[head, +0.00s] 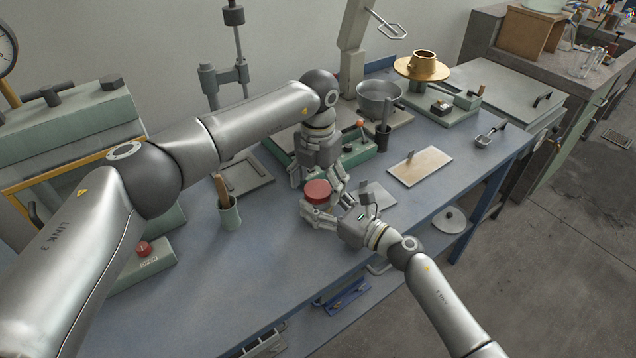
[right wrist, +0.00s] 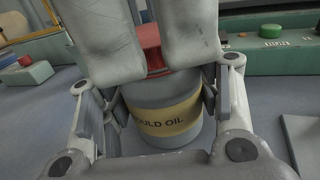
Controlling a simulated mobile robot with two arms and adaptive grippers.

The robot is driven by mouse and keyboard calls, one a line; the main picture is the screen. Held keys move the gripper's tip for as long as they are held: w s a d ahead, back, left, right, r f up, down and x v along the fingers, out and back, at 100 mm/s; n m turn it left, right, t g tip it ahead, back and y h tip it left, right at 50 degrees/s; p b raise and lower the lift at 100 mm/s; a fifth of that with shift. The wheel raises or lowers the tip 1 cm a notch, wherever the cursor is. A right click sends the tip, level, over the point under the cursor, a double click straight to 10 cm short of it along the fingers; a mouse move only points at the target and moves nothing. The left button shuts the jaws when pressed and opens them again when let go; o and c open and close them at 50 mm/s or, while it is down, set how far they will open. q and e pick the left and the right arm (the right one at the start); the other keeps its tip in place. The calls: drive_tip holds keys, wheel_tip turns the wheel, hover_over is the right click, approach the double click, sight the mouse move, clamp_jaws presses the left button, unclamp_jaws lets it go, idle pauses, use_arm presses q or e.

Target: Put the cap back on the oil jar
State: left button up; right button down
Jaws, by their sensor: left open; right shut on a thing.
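The oil jar (right wrist: 165,100) is a grey container with a tan label reading "OULD OIL" in the right wrist view. The red cap (head: 317,190) sits on top of the jar; it also shows in the right wrist view (right wrist: 152,45), partly behind my left gripper's grey fingers. I cannot tell whether it is fully seated. My right gripper (head: 322,206) is shut on the jar, a finger on each side. My left gripper (head: 316,176) is open, pointing down just above and around the cap. Its fingers hide part of the cap and jar top.
A cup with a brush (head: 230,214) stands left of the jar. A green box with buttons (head: 362,153) lies behind it. A board (head: 420,166), a pan (head: 379,96) and a brass piece (head: 421,67) are to the right. The blue bench front (head: 215,290) is clear.

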drive_tip(key=shift+f, duration=0.1)
use_arm(q)
wheel_tip(320, 180, up, 12)
idle(0.5)
use_arm(e)
drive_tip(key=shift+c, duration=1.9)
unclamp_jaws()
drive_tip(key=v, duration=1.2)
